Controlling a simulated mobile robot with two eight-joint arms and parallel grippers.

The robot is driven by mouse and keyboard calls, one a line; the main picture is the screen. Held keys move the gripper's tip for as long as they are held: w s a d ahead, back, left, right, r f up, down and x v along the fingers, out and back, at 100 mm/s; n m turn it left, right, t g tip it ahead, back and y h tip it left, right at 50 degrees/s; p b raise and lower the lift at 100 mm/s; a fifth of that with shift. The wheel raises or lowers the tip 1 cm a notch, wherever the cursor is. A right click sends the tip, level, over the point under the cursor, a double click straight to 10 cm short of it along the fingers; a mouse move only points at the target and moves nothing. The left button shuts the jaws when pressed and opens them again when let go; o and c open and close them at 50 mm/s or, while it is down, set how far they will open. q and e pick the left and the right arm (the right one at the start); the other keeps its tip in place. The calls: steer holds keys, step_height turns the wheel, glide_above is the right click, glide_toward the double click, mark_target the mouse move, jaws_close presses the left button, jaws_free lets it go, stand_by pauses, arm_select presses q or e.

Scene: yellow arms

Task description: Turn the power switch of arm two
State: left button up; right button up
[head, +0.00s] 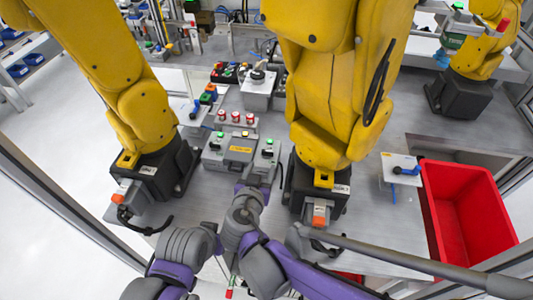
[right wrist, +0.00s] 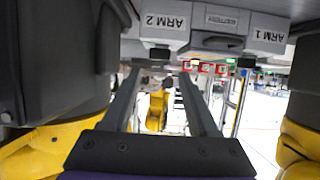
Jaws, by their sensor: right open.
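The arm two control box (head: 267,150) is the right one of the grey boxes on the table between the yellow arms. It has a green light on top and a small dark switch (head: 267,153). In the right wrist view, which is upside down, its "ARM 2" label (right wrist: 165,22) shows upper left, with a small dark part (right wrist: 159,53) below it. My right gripper (head: 255,184) is just in front of this box. In the right wrist view its two fingers (right wrist: 160,78) are wide apart with nothing between them. My left gripper cannot be made out.
The arm one box (head: 213,152) and a middle box with a yellow label (head: 240,150) stand to the left. Red buttons (head: 235,117) are behind. Yellow robot arms stand close on the left (head: 143,110) and right (head: 325,140). A red bin (head: 430,205) is farther right.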

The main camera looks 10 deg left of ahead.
mark_target(267, 154)
steer(key=x, duration=0.7)
steer(key=shift+w+f, duration=0.2)
steer(key=shift+w, duration=0.15)
